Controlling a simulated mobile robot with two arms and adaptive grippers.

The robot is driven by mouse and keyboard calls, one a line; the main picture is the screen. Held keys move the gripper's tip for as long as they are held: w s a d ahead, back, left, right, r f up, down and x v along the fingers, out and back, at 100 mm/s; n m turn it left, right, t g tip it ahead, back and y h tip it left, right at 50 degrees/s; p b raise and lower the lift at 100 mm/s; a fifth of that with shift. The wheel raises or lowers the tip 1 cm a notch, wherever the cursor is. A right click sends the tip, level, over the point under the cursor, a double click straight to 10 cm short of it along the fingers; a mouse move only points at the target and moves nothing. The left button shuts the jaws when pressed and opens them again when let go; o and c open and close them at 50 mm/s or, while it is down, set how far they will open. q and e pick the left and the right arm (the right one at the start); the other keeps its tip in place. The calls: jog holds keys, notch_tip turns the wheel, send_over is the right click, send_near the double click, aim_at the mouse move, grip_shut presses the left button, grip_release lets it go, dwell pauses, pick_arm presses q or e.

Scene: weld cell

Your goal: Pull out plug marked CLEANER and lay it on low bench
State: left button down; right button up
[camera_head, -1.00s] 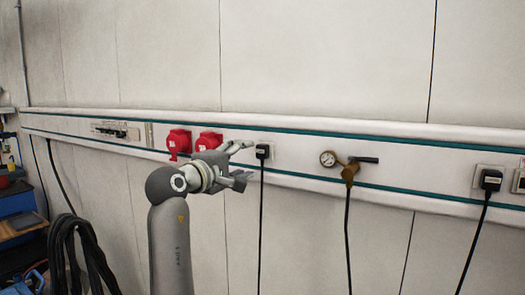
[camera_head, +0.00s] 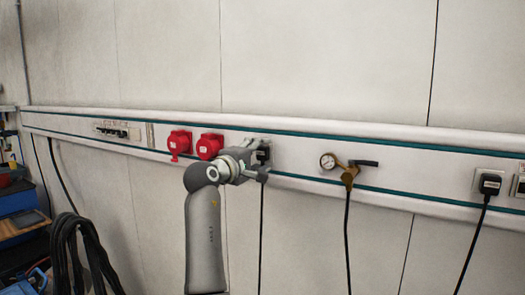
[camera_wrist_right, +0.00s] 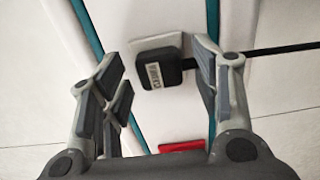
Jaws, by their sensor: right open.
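A black plug (camera_wrist_right: 158,68) with a white label sits in a white wall socket (camera_wrist_right: 139,44); the label is too blurred to read surely. In the head view this plug (camera_head: 263,154) is partly hidden by my right gripper (camera_head: 260,160). In the right wrist view the gripper (camera_wrist_right: 162,80) is open, with its fingers on either side of the plug and gaps left between. The plug's black cable (camera_head: 261,230) hangs down the wall. Another black labelled plug (camera_head: 490,183) sits in a socket at the far right. My left gripper is not in view. I cannot make out a low bench surely.
Two red sockets (camera_head: 209,146) (camera_head: 180,142) are left of the gripper on the wall trunking. A gauge with a brass valve (camera_head: 349,172) and hose is to the right. Coiled black cables (camera_head: 80,245) hang at lower left, near a blue cabinet (camera_head: 18,240).

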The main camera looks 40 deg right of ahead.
jog(key=shift+w+d, duration=0.1)
jog(key=shift+d, duration=0.2)
jog(key=shift+p, duration=0.5)
dwell(0.9)
grip_shut()
jog(key=shift+a, duration=0.15)
jog(key=shift+f, duration=0.1)
jog(key=shift+v, duration=2.95)
